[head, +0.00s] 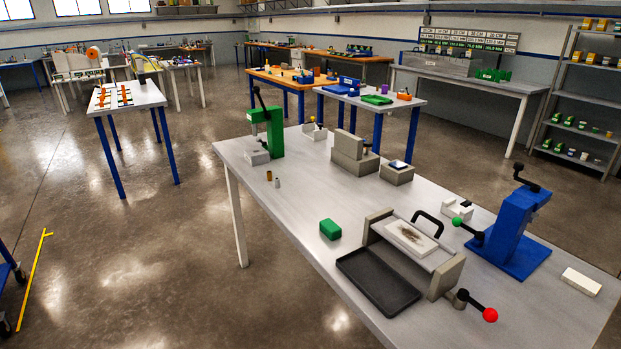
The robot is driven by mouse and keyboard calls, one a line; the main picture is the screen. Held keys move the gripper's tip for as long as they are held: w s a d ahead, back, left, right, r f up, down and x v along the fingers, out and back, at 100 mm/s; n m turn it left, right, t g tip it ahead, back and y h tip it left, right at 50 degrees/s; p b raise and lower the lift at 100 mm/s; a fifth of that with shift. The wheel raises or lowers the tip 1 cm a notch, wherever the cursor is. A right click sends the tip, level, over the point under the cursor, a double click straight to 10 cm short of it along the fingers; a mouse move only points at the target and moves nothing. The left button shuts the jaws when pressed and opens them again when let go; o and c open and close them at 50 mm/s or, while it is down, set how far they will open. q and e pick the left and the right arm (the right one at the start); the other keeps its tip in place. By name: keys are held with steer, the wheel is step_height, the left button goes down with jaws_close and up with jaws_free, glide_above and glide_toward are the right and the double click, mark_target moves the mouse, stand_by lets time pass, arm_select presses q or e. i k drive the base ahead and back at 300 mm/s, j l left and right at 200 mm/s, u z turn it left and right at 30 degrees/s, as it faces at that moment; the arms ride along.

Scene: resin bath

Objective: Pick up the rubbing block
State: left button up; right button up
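A small green block (330,229) lies on the grey table (290,222), left of the black tray, near the table's left edge. A flat whitish block (581,282) lies near the table's right edge. I cannot tell for sure which of these is the rubbing block. Nothing touches either block. Neither of my grippers is in view.
A black tray (378,284) sits beside a grey frame with a white plate (411,237) and a red-knobbed lever (490,314). A blue press (512,235) stands at right, a green press (268,131) at the far end. The table's middle left is mostly clear.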

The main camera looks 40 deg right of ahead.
mark_target(329, 228)
steer(key=i+l+z, duration=0.1)
steer(key=i+z, duration=0.25)
steer(key=i, duration=0.15)
steer(key=i+z, duration=0.35)
steer(key=i+j+z, duration=0.3)
steer(key=i, duration=0.3)
